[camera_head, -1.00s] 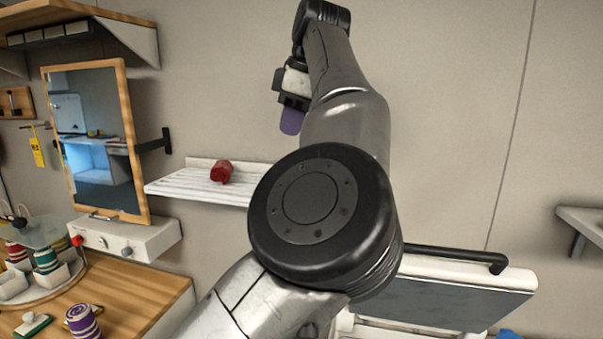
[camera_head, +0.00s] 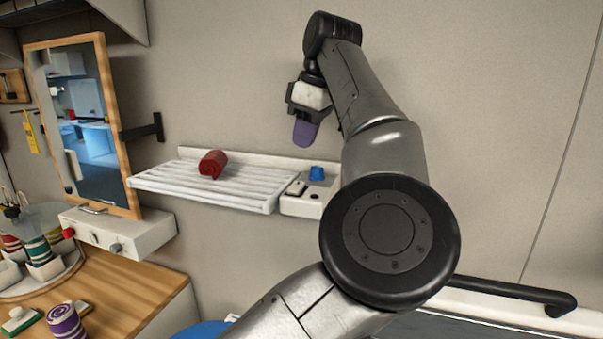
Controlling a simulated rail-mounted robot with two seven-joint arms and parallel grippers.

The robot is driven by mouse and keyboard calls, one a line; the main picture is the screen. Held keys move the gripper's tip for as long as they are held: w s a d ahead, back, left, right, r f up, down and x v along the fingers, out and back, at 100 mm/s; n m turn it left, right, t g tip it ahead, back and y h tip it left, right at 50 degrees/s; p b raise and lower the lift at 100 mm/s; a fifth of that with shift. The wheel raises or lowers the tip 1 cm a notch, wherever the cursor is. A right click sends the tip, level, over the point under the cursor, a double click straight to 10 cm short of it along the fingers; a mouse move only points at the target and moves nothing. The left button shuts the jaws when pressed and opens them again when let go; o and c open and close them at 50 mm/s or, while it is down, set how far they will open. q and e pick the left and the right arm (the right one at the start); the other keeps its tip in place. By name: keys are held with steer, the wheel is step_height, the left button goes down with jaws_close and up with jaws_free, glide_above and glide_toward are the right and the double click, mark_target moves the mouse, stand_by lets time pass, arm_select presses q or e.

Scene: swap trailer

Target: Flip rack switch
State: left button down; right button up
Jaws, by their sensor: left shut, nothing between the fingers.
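The white slatted rack (camera_head: 205,187) is mounted on the wall left of the middle. A small white box (camera_head: 306,204) is at its right end. A dark rocker switch (camera_head: 297,187) is on the box's top, beside a blue knob (camera_head: 316,173). Which way the switch is tipped is too small to tell. My left gripper (camera_head: 304,136), with purple fingertips, points down above the box, apart from it. It is shut and empty. My arm covers the area right of the box. My right gripper is not in view.
A rolled red cloth (camera_head: 212,164) lies on the rack. A wood-framed mirror (camera_head: 86,125) on a black bracket stands to the left, above a white control box (camera_head: 118,232) with knobs. A wooden counter (camera_head: 130,285) is below. A black handle bar (camera_head: 520,292) is at lower right.

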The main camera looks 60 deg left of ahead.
arm_select(q)
steer(key=p, duration=0.1)
glide_above(297, 183)
steer(key=d, duration=0.1)
step_height(297, 183, down, 5)
steer(key=shift+w, duration=0.1)
steer(key=shift+w+a+f+p, duration=0.15)
steer(key=shift+f+p, duration=0.15)
steer(key=shift+f, duration=0.8)
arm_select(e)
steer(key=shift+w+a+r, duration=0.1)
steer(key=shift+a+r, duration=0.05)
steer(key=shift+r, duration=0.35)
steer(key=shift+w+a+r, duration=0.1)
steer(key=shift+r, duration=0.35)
